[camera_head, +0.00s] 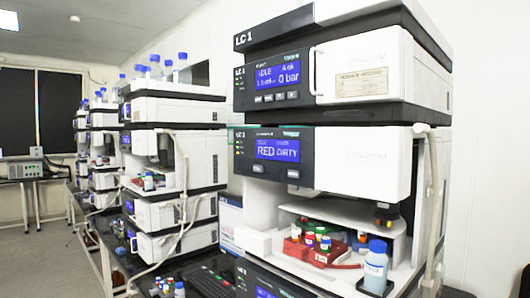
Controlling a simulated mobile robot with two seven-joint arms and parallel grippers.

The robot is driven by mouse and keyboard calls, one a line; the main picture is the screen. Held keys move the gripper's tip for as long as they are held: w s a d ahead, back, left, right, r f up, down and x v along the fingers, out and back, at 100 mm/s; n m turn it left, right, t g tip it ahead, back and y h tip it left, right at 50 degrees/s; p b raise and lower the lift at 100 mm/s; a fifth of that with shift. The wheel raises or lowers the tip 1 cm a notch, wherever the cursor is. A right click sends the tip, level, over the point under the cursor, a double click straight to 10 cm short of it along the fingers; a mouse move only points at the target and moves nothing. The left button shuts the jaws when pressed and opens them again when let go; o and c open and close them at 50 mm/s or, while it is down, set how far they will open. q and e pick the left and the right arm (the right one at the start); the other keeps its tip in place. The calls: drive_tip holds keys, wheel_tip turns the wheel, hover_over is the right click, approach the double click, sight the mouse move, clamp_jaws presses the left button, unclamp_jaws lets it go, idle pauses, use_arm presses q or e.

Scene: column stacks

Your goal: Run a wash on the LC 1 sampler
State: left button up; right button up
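The LC 1 stack stands at the right, with an "LC 1" label at the top. Its sampler (365,160) is the white module in the middle. Small buttons (293,173) sit under this display. In the open bay below, a red tray (295,252) holds several vials with coloured caps. A bottle with a blue cap (376,270) stands upright at the bay's front right. Neither of my grippers is in view.
Above the sampler, the pump module (360,75) has a blue display showing "IDLE" and "0 bar". A tube runs down the stack's right side. More stacks (175,110) recede to the left, with bottles on top. A keyboard (215,280) lies in front. Open floor (40,255) is at far left.

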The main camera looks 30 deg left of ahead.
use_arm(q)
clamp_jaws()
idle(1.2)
